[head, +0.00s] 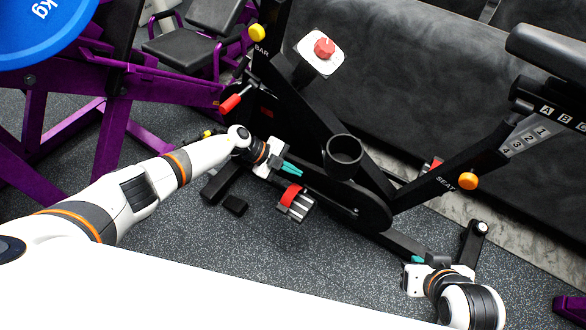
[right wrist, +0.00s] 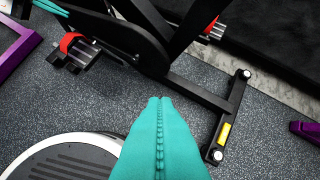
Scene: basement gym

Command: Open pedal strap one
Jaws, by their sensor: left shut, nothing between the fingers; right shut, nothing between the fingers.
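The near pedal (head: 297,203) of the exercise bike is grey and ribbed, with a red strap (head: 290,195) across it. This pedal also shows at upper left in the right wrist view (right wrist: 84,50). My left gripper (head: 292,168) has teal fingers, shut and empty, just above the red strap and apart from it. My right gripper (head: 416,260) is shut and empty near the bike's rear foot; its teal fingers fill the middle of the right wrist view (right wrist: 160,105). A second red strap (right wrist: 212,27) shows on the bike's far side. Which strap is number one cannot be told.
The black bike frame (head: 375,205) stands between my arms, with a cup holder (head: 343,152) and a rear stabiliser bar (right wrist: 232,115). A purple weight machine (head: 75,90) stands at left. Speckled floor in front of the pedal is clear.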

